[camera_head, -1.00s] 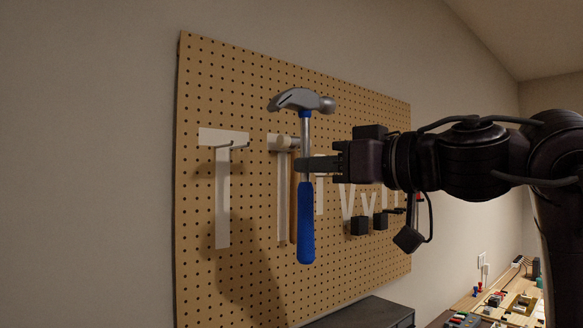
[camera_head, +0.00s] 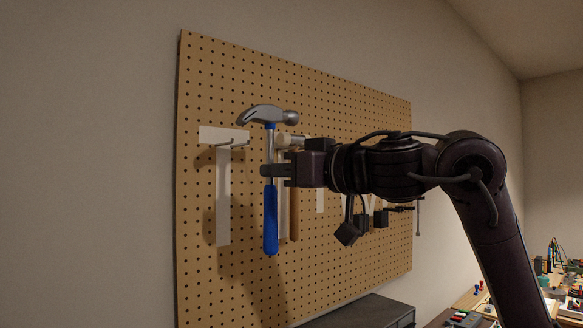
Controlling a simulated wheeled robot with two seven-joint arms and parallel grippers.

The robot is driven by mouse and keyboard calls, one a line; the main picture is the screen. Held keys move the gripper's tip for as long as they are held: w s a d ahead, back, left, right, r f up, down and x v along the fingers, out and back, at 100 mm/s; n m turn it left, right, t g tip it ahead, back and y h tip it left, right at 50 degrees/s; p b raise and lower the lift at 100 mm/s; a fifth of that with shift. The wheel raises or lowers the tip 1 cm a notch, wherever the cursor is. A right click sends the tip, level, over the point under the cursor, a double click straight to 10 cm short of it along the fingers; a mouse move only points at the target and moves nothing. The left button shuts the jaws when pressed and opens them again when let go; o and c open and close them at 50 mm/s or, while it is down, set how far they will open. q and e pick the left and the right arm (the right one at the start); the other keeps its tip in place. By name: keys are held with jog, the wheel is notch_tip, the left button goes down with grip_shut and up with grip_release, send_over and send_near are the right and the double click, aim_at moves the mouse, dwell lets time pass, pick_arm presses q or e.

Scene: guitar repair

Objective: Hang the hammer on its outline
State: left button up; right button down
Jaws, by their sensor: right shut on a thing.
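The claw hammer (camera_head: 271,220) has a blue grip and a grey metal head and hangs upright, head up, from my right gripper (camera_head: 272,171). That gripper is shut on the hammer's shaft below the head. A white T-shaped hammer outline (camera_head: 222,190) is on the pegboard (camera_head: 330,270), just left of the held hammer. Two hooks (camera_head: 232,144) stick out at the outline's crossbar. The hammer is in front of the board and right of the outline; its exact distance from the board is hard to tell. My left gripper is not in view.
A wooden-handled mallet (camera_head: 294,215) hangs just right of and behind the held hammer. More outlines and tools hang further right, partly behind my arm. A dark cabinet (camera_head: 370,312) stands below the board. A cluttered workbench (camera_head: 470,300) is at the lower right.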

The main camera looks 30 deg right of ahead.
jog(key=shift+d+x, duration=0.25)
jog(key=shift+x, duration=1)
jog(key=shift+d+p+x, duration=0.15)
jog(key=shift+p+x, duration=0.25)
jog(key=shift+x, duration=0.5)
jog(key=shift+d+p+x, duration=0.2)
jog(key=shift+p+x, duration=0.25)
jog(key=shift+x, duration=0.5)
jog(key=shift+d+p+x, duration=0.15)
jog(key=shift+p+x, duration=0.25)
jog(key=shift+x, duration=0.5)
jog(key=shift+w+f, duration=0.1)
jog(key=shift+w, duration=0.05)
jog(key=shift+d+p+x, duration=0.2)
jog(key=shift+p+x, duration=0.5)
jog(key=shift+x, duration=0.45)
jog(key=shift+d+p+x, duration=0.25)
jog(key=shift+p+x, duration=0.4)
jog(key=shift+x, duration=0.5)
jog(key=shift+w+f, duration=0.15)
jog(key=shift+w, duration=0.05)
